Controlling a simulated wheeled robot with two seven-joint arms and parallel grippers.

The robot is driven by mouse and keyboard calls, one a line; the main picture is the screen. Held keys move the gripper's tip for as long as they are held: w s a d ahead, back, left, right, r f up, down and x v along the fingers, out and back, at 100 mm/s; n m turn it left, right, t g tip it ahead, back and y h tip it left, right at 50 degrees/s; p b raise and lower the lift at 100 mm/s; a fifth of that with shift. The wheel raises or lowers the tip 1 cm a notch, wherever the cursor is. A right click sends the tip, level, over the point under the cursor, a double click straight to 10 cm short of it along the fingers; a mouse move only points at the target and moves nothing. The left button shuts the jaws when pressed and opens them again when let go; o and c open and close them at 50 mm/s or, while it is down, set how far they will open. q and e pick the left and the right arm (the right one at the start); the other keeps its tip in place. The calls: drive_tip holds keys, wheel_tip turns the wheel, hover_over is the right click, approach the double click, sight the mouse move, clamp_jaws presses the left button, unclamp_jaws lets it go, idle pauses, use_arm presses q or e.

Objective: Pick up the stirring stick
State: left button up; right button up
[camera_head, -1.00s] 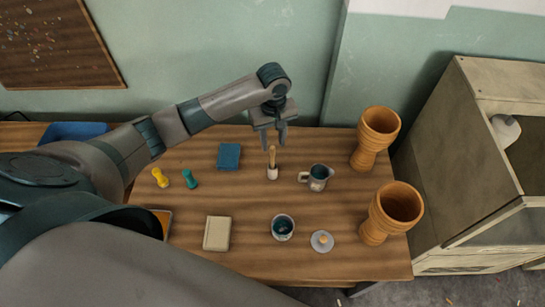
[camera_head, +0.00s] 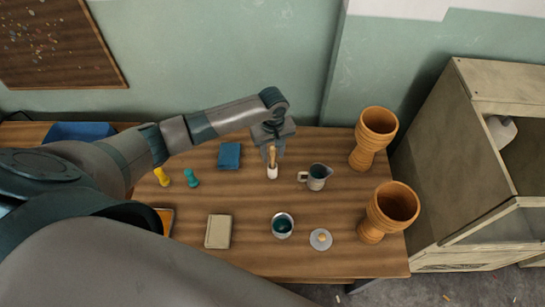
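The stirring stick (camera_head: 272,154) is a thin brown wooden stick standing upright in a small white holder (camera_head: 272,172) near the back middle of the table. My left gripper (camera_head: 270,153) is pointed down at the stick's upper part, with its fingers close to the stick. The fingers appear spread apart, and I cannot see contact with the stick. My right gripper is not in view.
A grey pitcher (camera_head: 317,176) stands close to the right of the holder. A blue book (camera_head: 229,156) lies to the left. Two orange goblet drums (camera_head: 374,137) (camera_head: 388,211) stand at the right edge. A cup (camera_head: 282,225) and a lid (camera_head: 320,239) are in front.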

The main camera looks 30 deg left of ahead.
sight(272, 161)
use_arm(q)
drive_tip(key=shift+f, duration=1.45)
clamp_jaws()
